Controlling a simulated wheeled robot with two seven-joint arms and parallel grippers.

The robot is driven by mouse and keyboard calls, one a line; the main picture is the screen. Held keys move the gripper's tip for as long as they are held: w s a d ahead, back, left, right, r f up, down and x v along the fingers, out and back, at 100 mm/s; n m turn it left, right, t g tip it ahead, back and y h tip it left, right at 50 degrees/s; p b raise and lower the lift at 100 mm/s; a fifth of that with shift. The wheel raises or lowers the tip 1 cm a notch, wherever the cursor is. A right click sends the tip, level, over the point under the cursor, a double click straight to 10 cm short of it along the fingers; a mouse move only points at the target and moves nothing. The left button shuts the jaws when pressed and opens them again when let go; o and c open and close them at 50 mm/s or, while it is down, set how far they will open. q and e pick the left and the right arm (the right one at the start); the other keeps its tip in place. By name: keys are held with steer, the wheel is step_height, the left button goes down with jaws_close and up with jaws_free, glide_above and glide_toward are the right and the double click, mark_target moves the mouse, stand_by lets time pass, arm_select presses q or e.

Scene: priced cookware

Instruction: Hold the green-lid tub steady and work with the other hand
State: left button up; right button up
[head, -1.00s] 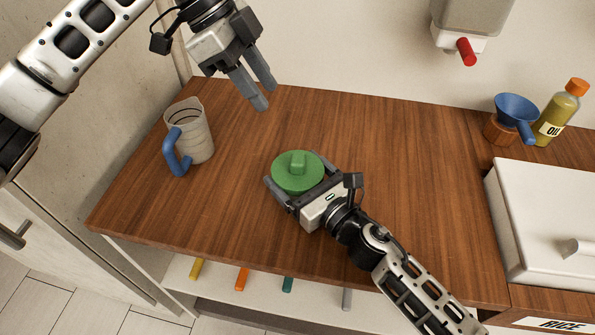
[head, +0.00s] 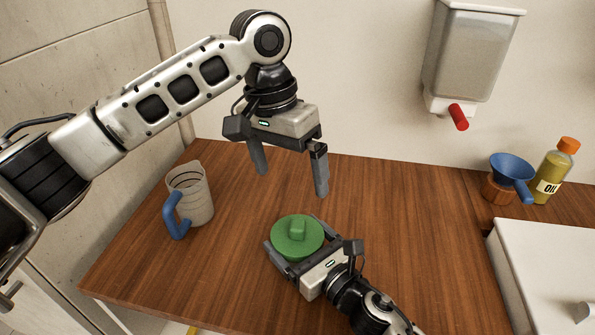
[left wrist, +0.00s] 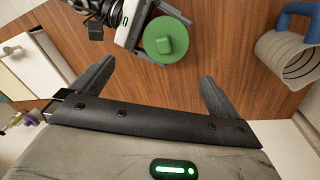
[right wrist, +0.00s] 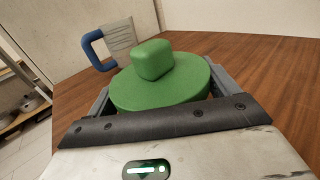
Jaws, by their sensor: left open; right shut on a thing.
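The green-lid tub (head: 297,238) stands on the wooden counter, its round green lid and block-shaped knob on top. My right gripper (head: 296,243) is shut on the tub, one finger on each side just under the lid. The right wrist view shows the lid (right wrist: 160,90) between its fingers; the tub's body is hidden. My left gripper (head: 290,180) is open and empty, fingers pointing down, above the counter and behind the tub. In the left wrist view the lid (left wrist: 166,40) lies beyond the open fingers, apart from them.
A grey measuring jug (head: 196,195) with a blue handle stands left of the tub. A blue funnel (head: 510,170) rests on a wooden piece beside an oil bottle (head: 553,172) at right. A dispenser (head: 470,50) with a red tap hangs on the wall. A white box (head: 550,270) stands at front right.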

mark_target(298, 223)
arm_select(q)
steer(key=f+n, duration=0.2)
steer(key=f, duration=0.2)
steer(key=d+f+n+y, duration=0.1)
steer(key=f+n, duration=0.1)
steer(key=f, duration=0.2)
steer(key=f+n, duration=0.2)
steer(key=f, duration=0.2)
steer(key=shift+s+d+f+t+y, duration=0.15)
steer(key=shift+d+f+t+y, duration=0.1)
steer(key=shift+t+y, duration=0.15)
steer(key=c, duration=0.9)
steer(key=shift+r, duration=0.1)
steer(key=shift+c, duration=0.2)
steer(key=shift+r, duration=0.15)
